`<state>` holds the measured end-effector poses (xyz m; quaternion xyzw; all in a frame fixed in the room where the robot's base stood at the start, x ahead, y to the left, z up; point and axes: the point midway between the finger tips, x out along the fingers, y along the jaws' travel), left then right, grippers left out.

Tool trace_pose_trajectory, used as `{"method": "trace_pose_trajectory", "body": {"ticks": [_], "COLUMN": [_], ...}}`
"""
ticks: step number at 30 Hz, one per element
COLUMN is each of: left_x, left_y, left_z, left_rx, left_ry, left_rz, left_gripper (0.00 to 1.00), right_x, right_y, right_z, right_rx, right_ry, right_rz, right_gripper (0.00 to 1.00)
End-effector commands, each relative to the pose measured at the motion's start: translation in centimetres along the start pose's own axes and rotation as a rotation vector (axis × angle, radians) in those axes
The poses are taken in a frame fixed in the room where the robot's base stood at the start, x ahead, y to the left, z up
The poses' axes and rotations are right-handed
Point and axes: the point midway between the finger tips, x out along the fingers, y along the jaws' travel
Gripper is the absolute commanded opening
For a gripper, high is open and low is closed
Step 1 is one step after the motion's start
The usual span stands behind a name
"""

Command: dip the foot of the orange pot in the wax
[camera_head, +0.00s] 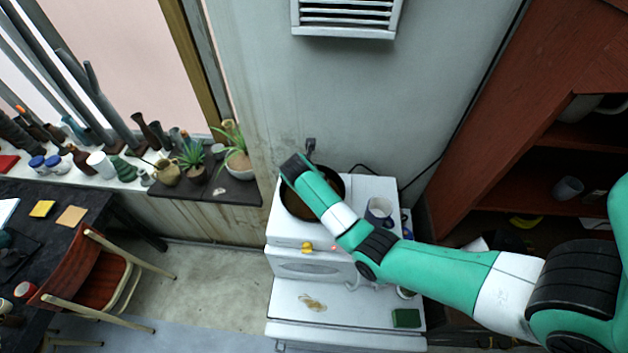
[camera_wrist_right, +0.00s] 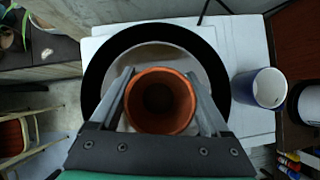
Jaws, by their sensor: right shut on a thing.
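The orange pot (camera_wrist_right: 160,127) shows in the right wrist view, mouth toward the camera, between the two fingers of my right gripper (camera_wrist_right: 160,78), which is shut on it. Around and beyond it is a round dark-rimmed pan (camera_wrist_right: 97,75) with a pale inside. In the head view the pan's brownish inside (camera_head: 298,205) shows on the stove, partly covered by my right arm. The pot is hidden there under my wrist. Its foot is out of sight in both views, so I cannot tell whether it touches the wax. My left gripper is not in view.
The white stove (camera_head: 390,190) carries a blue-and-white mug (camera_head: 379,211) right of the pan; the mug also shows in the right wrist view (camera_wrist_right: 262,88). A shelf of plants (camera_head: 238,165) is at left, and a reddish cabinet (camera_head: 490,120) at right.

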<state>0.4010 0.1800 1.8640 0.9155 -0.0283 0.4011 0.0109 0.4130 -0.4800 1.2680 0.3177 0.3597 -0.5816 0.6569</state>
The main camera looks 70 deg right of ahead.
Motion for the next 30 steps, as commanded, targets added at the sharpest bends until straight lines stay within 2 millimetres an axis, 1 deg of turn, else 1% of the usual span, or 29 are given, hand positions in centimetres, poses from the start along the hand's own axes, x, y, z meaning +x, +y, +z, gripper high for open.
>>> {"method": "trace_pose_trajectory", "body": {"ticks": [24,30], "left_x": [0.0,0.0], "left_y": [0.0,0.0], "left_z": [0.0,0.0], "left_rx": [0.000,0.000], "left_ry": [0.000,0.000], "left_rz": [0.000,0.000], "left_gripper": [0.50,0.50], "right_x": [-6.4,-7.1], "right_y": [0.1,0.0], "right_z": [4.1,4.5], "right_rx": [0.001,0.001], "right_ry": [-0.002,0.000], "right_rz": [0.003,0.001], "right_gripper": [0.20,0.20]}}
